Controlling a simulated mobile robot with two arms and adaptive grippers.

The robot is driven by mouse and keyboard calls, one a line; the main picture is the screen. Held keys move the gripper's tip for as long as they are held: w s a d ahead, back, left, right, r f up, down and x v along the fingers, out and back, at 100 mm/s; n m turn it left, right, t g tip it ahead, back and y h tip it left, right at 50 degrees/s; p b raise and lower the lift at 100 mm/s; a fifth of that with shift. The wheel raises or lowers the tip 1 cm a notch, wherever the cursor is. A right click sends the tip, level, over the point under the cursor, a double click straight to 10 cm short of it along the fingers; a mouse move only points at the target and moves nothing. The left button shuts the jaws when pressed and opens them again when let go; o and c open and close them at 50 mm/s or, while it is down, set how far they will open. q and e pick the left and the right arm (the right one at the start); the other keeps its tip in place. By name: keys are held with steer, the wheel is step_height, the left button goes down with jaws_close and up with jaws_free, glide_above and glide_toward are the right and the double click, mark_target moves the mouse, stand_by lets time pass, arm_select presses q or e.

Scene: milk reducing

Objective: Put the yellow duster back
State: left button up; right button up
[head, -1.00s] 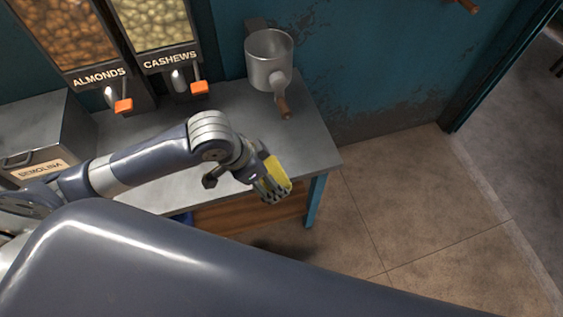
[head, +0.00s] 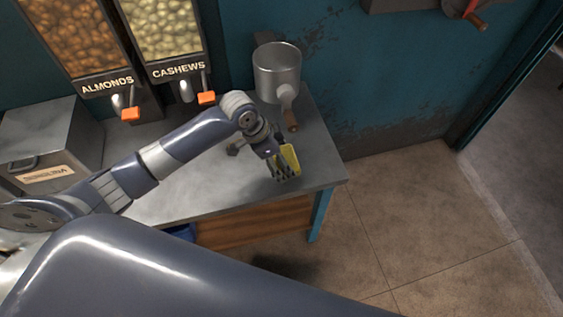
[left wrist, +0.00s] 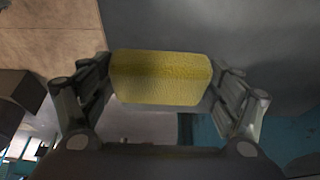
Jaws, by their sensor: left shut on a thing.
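The yellow duster (head: 291,158) is a small yellow block. My left gripper (head: 284,166) is shut on it and holds it over the right part of the grey tabletop in the head view. In the left wrist view the duster (left wrist: 160,78) sits between the two fingers of my left gripper (left wrist: 162,92), one finger at each end. Whether the duster touches the tabletop cannot be told. My right gripper is not in view.
A grey table (head: 180,195) carries a metal grinder (head: 277,72) with a wooden handle at the back right. Dispensers of almonds (head: 75,40) and cashews (head: 160,30) stand behind, and a semolina box (head: 52,145) at the left.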

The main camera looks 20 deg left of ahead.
arm_select(q)
steer(key=shift+w+f, duration=0.15)
steer(key=shift+w, duration=0.2)
steer(key=shift+f, duration=1.65)
steer(key=shift+f, duration=0.1)
steer(key=o, duration=0.9)
steer(key=shift+o, duration=0.2)
steer(key=v, duration=1.2)
